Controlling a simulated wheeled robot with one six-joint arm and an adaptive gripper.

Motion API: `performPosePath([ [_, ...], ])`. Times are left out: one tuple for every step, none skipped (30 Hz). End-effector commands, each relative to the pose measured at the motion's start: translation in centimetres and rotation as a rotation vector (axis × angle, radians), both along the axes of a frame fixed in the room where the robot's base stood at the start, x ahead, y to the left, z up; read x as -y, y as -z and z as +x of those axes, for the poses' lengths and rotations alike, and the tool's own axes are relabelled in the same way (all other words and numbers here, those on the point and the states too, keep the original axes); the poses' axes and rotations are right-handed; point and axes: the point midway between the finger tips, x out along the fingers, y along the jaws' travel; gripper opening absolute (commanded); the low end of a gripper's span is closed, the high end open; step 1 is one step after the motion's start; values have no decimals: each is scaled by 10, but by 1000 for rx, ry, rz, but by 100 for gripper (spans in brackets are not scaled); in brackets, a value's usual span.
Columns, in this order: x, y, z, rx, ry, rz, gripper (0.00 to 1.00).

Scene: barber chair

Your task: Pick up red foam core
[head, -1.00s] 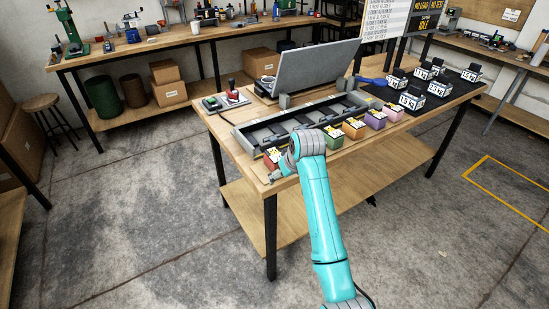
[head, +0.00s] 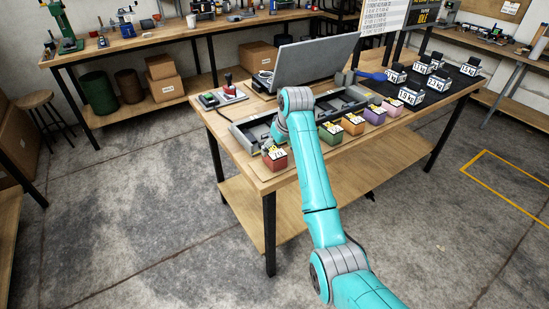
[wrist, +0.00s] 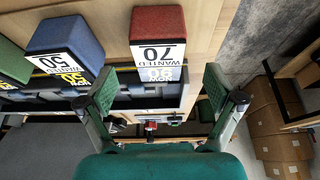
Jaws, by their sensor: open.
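The red foam core (head: 275,159) is a small red block with a white and yellow label, at the near left end of the row on the table. In the wrist view the red foam core (wrist: 158,24) is upper middle, with a label reading 70 and 90. My gripper (wrist: 160,88) is open and empty; the core lies just beyond its fingertips, roughly centred between them and not touching.
A blue core (wrist: 64,44) sits left of the red one. Green (head: 330,134), orange (head: 353,124) and purple (head: 375,115) cores continue the row. A dark tray (head: 246,137) lies behind it, with a grey panel (head: 312,62) further back. Black weighted blocks stand at right.

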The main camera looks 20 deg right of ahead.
Motion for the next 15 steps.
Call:
performPosePath([
  [-1, 5, 3, -2, 0, 0, 92],
  [-1, 8, 5, -4, 0, 0, 92],
  [-2, 13, 8, -2, 0, 0, 92],
  [-2, 17, 11, -4, 0, 0, 92],
  [-3, 20, 13, -3, 0, 0, 92],
  [-3, 25, 16, -4, 0, 0, 92],
  [-4, 29, 17, -3, 0, 0, 92],
  [-4, 32, 19, -2, 0, 0, 92],
  [-5, 36, 20, -3, 0, 0, 92],
  [-5, 38, 21, -2, 0, 0, 92],
  [-5, 40, 22, -2, 0, 0, 92],
  [-5, 41, 23, -1, 0, 0, 92],
  [-5, 42, 23, 0, 0, 0, 92],
  [-5, 42, 23, 0, 0, 0, 92],
  [-5, 42, 23, 0, 0, 0, 92],
])
